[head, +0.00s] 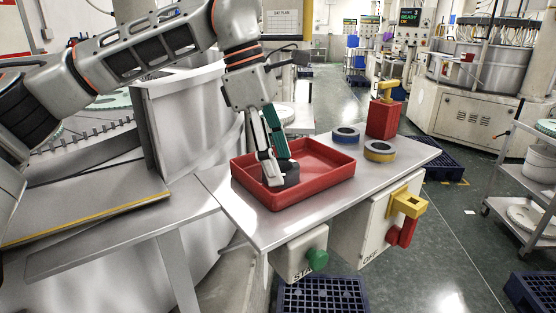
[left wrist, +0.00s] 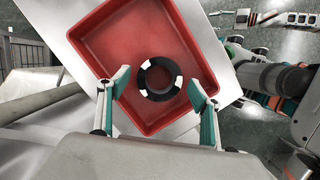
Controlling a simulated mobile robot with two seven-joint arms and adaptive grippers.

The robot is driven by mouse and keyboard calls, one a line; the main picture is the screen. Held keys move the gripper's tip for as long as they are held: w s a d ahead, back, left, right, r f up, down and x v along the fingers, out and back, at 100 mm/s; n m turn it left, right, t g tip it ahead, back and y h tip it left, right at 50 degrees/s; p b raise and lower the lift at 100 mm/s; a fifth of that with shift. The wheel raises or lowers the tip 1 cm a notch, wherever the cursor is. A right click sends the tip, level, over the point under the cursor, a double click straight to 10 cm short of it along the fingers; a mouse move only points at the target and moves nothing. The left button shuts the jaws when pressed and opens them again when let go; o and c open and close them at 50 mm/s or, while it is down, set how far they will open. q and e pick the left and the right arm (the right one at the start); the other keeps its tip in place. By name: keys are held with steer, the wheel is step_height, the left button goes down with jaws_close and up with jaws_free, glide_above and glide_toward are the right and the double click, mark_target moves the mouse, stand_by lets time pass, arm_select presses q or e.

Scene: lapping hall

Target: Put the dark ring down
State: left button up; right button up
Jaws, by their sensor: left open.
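The dark ring (left wrist: 146,92), black with white patches, lies inside the red tray (left wrist: 112,33) in the left wrist view. In the head view the dark ring (head: 292,174) is partly hidden behind my left gripper's fingers. My left gripper (head: 279,173) reaches down into the red tray (head: 316,190) from the left. In the left wrist view, my left gripper (left wrist: 160,90) is open, with one finger on each side of the ring and gaps between. I cannot tell the exact height of the fingertips. My right gripper is not clearly seen.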

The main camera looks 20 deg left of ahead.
arm_select(q)
steer(key=p+v, duration=0.3)
steer(key=v, duration=0.8)
steer(key=shift+r, duration=0.4)
steer(key=shift+a, duration=0.15)
steer(key=shift+s, duration=0.1)
